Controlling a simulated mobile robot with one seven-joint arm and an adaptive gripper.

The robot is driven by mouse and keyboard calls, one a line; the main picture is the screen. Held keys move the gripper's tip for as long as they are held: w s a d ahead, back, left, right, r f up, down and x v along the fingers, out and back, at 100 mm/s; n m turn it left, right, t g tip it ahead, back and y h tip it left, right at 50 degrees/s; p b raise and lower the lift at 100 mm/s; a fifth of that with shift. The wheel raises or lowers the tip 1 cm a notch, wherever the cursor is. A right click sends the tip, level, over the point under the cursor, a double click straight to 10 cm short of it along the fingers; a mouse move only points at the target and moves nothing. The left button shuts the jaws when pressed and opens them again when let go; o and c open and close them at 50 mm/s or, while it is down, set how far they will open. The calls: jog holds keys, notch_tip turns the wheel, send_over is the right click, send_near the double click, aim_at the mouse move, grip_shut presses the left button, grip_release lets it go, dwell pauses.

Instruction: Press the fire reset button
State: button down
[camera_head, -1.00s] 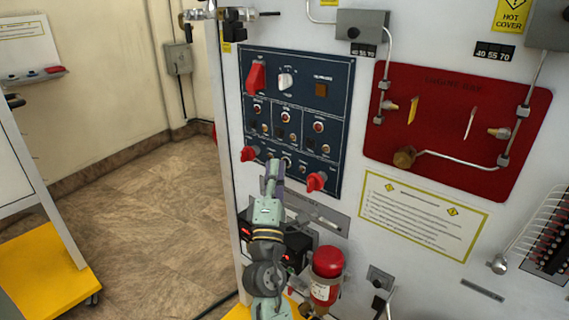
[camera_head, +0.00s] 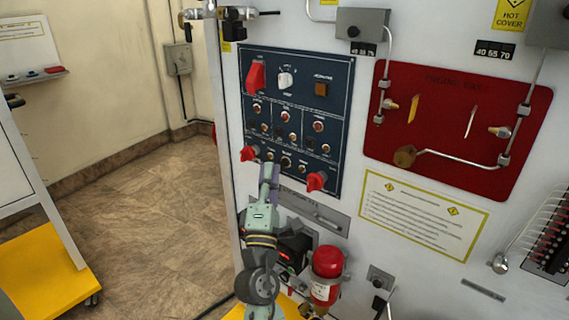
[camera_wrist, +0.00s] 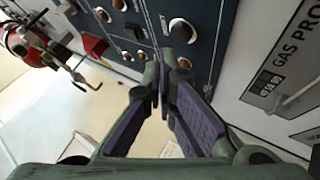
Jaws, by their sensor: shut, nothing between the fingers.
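The dark blue control panel (camera_head: 297,115) stands on the grey cabinet face, with rows of small round buttons. Its labels are too small to read, so I cannot tell which one is the fire reset button. My gripper (camera_head: 269,172) is shut and empty at the panel's lower edge, below the bottom row. In the wrist view its fingertips (camera_wrist: 165,78) meet in front of the panel. A round button (camera_wrist: 181,31) shows just beyond the tips, with a smaller one partly hidden by the right finger. I cannot tell whether the tips touch the panel.
Red knobs stick out left (camera_head: 250,153) and right (camera_head: 317,181) of my gripper. A red guarded switch (camera_head: 257,77) is at the panel's upper left. A red bottle (camera_head: 327,263) stands right of my arm. Floor to the left is open.

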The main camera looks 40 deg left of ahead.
jog(key=s, duration=0.4)
jog(key=shift+s+a+b, duration=0.15)
jog(key=shift+s+b, duration=0.1)
jog(key=shift+b, duration=0.1)
dwell(0.5)
